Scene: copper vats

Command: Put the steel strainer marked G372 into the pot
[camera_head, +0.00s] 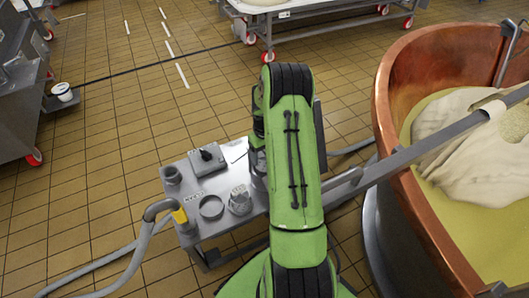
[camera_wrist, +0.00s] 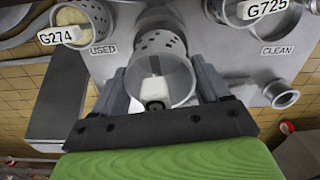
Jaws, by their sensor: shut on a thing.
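In the wrist view my gripper (camera_wrist: 160,88) is shut on a perforated steel strainer (camera_wrist: 158,47), one finger at each side. A white tag (camera_wrist: 154,89) hangs at its near rim; I cannot read its mark. A strainer tagged G274 (camera_wrist: 92,22), with pale residue, is at upper left by the USED label. A steel vessel tagged G725 (camera_wrist: 232,10) is at upper right, cut by the frame edge. In the head view my gripper is hidden behind my green arm. I cannot tell for certain which vessel is the pot.
A small steel table (camera_head: 222,229) bears a perforated cup (camera_head: 239,201), a steel ring (camera_head: 211,208), a cup (camera_head: 172,175) and a grey box (camera_head: 207,158). A large copper vat (camera_head: 425,217) stands at right.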

